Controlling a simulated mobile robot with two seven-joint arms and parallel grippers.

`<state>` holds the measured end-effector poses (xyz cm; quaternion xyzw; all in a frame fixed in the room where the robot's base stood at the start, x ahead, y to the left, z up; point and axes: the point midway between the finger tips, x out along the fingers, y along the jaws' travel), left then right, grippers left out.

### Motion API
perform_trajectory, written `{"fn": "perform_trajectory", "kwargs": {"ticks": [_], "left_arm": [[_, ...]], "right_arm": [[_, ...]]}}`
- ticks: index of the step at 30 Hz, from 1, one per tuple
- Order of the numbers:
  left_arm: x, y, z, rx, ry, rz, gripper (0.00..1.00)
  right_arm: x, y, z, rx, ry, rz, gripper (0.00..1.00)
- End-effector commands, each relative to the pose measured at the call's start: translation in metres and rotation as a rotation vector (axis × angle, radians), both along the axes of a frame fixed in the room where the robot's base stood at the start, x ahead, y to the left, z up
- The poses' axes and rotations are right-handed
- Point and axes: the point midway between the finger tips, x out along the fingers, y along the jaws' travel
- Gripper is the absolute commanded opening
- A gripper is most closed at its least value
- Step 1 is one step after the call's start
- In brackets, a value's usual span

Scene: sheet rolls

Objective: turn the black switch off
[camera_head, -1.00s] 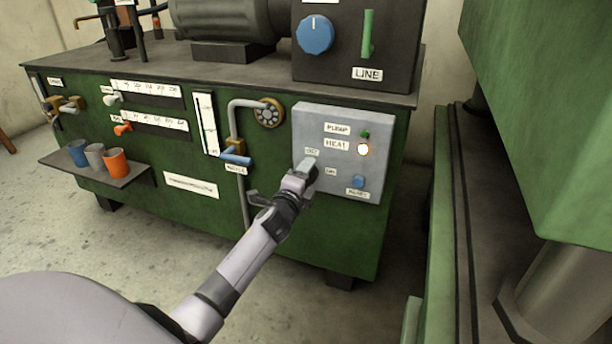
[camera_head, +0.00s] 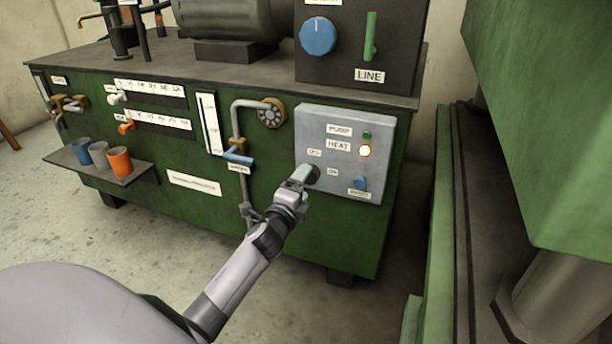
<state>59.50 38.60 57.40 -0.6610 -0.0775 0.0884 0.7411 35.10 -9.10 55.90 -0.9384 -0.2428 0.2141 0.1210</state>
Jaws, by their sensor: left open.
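The grey control box (camera_head: 345,118) on the green cabinet front carries labels reading PUMP, HEAT, OFF and ON. A dark rounded piece, which looks like the black switch (camera_head: 313,172), shows at the box's lower left between the OFF and ON labels. My left gripper (camera_head: 299,177) is open, right in front of its left side, and hides part of it. I cannot tell whether they touch or which way the switch points. The lamp (camera_head: 364,150) beside HEAT glows; the green lamp by PUMP looks dim. My right gripper is not in view.
A blue button (camera_head: 359,183) sits low on the same box. A pipe with a blue-handled valve (camera_head: 238,157) stands left of my gripper. A shelf (camera_head: 80,167) with three cups juts out at left. A large green machine (camera_head: 555,130) closes off the right side.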

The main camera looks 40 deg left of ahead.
Motion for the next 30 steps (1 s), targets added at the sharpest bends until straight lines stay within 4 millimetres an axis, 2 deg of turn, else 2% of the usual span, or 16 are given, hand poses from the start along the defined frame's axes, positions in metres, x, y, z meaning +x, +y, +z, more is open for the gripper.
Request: {"fn": "perform_trajectory", "kwargs": {"ticks": [3, 7, 16, 26, 30], "left_arm": [[-0.014, -0.004, 0.001, 0.000, 0.001, -0.001, 0.78], [-0.022, -0.006, 0.000, 0.000, 0.000, -0.001, 0.78], [-0.025, -0.006, 0.000, 0.000, -0.001, 0.000, 0.78], [-0.025, -0.007, 0.000, -0.002, 0.000, -0.001, 0.78], [-0.034, -0.020, -0.005, -0.101, -0.002, -0.018, 0.78]], "right_arm": [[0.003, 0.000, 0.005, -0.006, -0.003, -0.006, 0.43], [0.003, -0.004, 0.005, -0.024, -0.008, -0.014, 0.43], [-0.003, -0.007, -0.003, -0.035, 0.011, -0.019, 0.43], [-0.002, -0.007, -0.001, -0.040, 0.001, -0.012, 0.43], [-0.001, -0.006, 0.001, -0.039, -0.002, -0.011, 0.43]]}}
